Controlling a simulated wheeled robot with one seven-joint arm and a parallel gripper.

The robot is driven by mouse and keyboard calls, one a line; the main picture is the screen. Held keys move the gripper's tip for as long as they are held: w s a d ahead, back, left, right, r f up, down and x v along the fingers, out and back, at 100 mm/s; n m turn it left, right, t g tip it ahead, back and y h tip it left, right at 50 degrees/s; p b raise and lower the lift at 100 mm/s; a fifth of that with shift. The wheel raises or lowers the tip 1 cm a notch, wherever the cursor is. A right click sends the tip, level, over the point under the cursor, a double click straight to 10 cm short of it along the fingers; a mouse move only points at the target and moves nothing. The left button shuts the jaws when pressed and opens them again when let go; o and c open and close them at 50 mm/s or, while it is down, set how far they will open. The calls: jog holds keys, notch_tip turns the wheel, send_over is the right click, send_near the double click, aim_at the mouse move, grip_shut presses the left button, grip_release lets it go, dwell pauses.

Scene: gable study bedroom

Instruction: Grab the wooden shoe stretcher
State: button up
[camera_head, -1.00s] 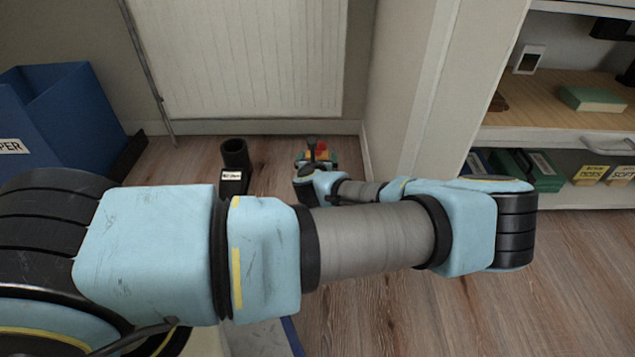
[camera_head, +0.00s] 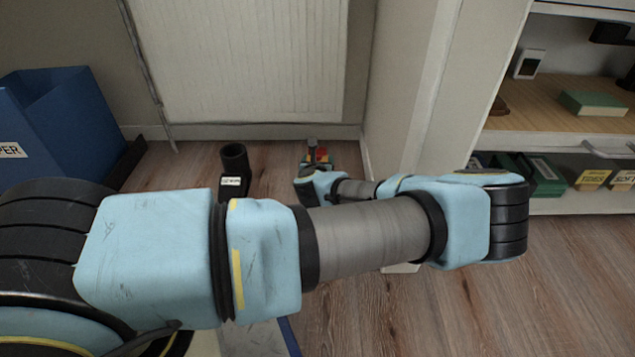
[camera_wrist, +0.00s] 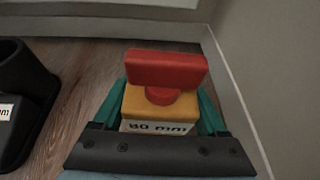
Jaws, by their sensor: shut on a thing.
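In the wrist view my gripper (camera_wrist: 164,98) is shut on a red-and-yellow thing (camera_wrist: 165,68). It has a red crossbar on a short red stem, over a yellow block with a partly hidden printed white label. The teal fingers press on its left and right sides, and its lower part is hidden. I cannot tell whether it is wooden or a shoe stretcher. In the head view my gripper (camera_head: 318,163) is small, low over the floor beyond my arm, with a bit of red between its fingers. No other thing clearly looks like a shoe stretcher.
A black boot-shaped thing (camera_head: 234,165) with a white label stands left of my gripper. A radiator (camera_head: 250,60) is behind and a wall close on the right. A blue bin (camera_head: 60,115) stands far left. Shelves (camera_head: 560,130) with boxes are at right. Wood floor is clear at front right.

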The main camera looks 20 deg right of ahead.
grip_shut()
dwell(0.3)
